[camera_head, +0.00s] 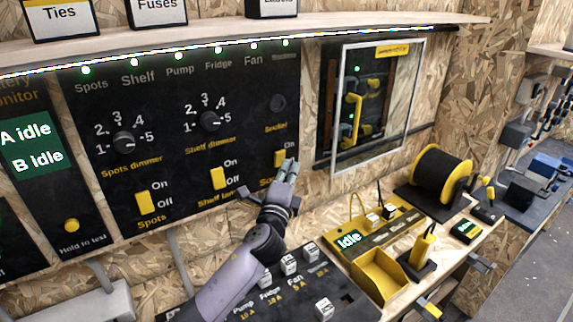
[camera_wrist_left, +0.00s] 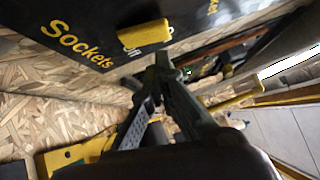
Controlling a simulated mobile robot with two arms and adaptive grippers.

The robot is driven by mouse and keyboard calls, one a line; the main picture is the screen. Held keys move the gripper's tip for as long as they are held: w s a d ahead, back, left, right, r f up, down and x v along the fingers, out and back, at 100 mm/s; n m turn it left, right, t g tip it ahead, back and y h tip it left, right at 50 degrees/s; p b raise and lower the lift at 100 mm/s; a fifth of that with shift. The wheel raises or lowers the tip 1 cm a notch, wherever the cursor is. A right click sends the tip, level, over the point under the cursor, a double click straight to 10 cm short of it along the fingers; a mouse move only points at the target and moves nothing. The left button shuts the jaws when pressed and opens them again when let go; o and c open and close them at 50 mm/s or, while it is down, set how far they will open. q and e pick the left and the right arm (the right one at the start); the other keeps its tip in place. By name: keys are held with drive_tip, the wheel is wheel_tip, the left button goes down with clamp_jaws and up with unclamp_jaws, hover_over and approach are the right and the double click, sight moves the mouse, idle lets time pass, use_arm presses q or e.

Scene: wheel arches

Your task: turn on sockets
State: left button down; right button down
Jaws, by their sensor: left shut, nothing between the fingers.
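The sockets switch (camera_head: 279,159) is a yellow rocker at the lower right of the black switch panel (camera_head: 180,85). An "On" label shows beside its upper part; the gripper hides the label below. In the left wrist view the yellow switch (camera_wrist_left: 145,33) stands above the "Sockets" lettering, with an "Off" label partly behind it. I cannot tell for sure which way it is set. My left gripper (camera_head: 289,168) is shut and empty, its tips close to the switch's lower right. Whether they touch is unclear. My right gripper is out of view.
Yellow spots (camera_head: 142,202) and shelf lamp (camera_head: 217,178) switches sit left on the panel. A clear-doored cabinet (camera_head: 372,100) is right of it. Below are a fuse board (camera_head: 290,290), a yellow bin (camera_head: 379,276) and a cable reel (camera_head: 437,172) on the bench.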

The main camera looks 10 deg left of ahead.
sight(280, 159)
use_arm(q)
drive_tip(key=shift+w+a+r, duration=0.15)
drive_tip(key=shift+w+a, duration=0.3)
drive_tip(key=shift+a, duration=0.05)
drive_tip(key=p, duration=0.3)
drive_tip(key=shift+w+a+r+n+g, duration=0.2)
drive_tip(key=shift+w+a+n+g, duration=0.05)
drive_tip(key=shift+n+g, duration=0.15)
